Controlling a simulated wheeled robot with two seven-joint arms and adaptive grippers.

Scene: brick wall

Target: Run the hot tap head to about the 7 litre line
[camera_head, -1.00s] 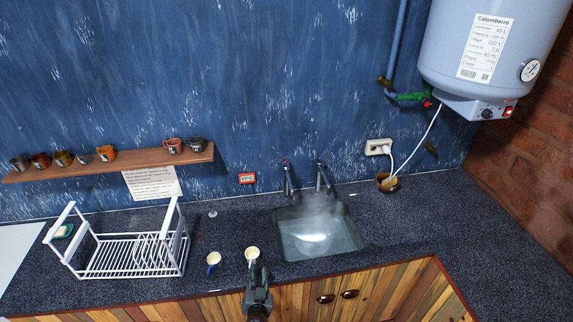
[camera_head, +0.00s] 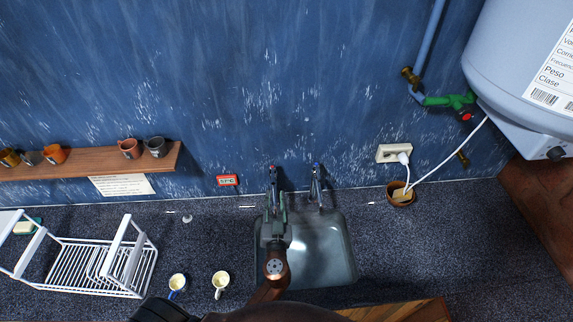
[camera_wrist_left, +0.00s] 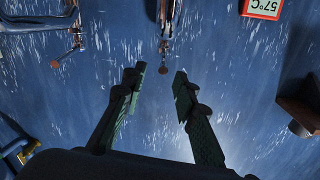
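The hot tap (camera_head: 272,176), with a red mark on top, stands at the back left of the sink (camera_head: 347,250). The tap shows upside down in the left wrist view (camera_wrist_left: 166,25), its small reddish round part at the end. My left gripper (camera_head: 276,204) reaches over the left of the sink, close to the hot tap and partly covering it. In the left wrist view its two fingers (camera_wrist_left: 158,80) are apart with nothing between them, near the tap. I cannot make out litre lines in the sink. My right gripper is out of view.
A second tap (camera_head: 316,182) stands just right of the hot tap. A red display (camera_head: 228,180) reads 57°C in the left wrist view (camera_wrist_left: 263,8). Two cups (camera_head: 220,284) and a white rack (camera_head: 80,265) are left of the sink. A boiler (camera_head: 525,50) hangs upper right.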

